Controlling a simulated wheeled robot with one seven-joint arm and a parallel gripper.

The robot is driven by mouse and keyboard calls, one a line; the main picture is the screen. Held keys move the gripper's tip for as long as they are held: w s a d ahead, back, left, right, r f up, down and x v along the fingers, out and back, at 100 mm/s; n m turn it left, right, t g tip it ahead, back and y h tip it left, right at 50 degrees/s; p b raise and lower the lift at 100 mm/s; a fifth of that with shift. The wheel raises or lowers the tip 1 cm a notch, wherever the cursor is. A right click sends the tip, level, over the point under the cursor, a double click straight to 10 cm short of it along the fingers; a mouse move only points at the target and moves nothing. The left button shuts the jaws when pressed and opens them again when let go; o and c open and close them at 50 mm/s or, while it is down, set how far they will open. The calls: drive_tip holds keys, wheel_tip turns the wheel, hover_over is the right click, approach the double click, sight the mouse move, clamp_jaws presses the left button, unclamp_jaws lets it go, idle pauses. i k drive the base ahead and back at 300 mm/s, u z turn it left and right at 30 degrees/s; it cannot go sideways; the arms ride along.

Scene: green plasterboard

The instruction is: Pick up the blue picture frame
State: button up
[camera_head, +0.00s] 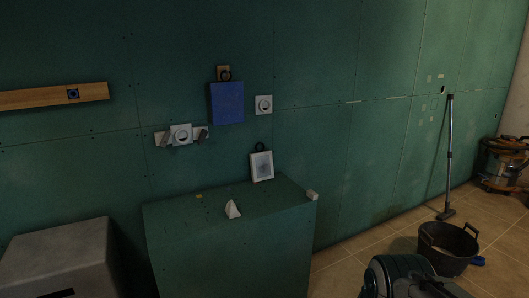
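A blue rectangular panel (227,104), which looks like the blue picture frame, is upright against the green wall. It is just below a small wooden block (223,71) with a dark ring or hook in front of it. Its face looks plain blue with a few faint specks, and I cannot make out a picture in it. A part of my arm shows at the bottom right, well away from the panel. My gripper is not in view, so I cannot see whether it is open or shut.
A green box-like stand (230,250) is below the panel, bearing a small white frame (262,167), a white pyramid (232,209) and a small white block (312,196). A grey box (62,262) is at left. A black bucket (447,247) is on the tiled floor at right.

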sight(226, 98)
drive_tip(key=i, duration=1.8)
drive_tip(key=u, duration=0.9)
drive_tip(key=i, duration=0.65)
drive_tip(key=u, duration=0.5)
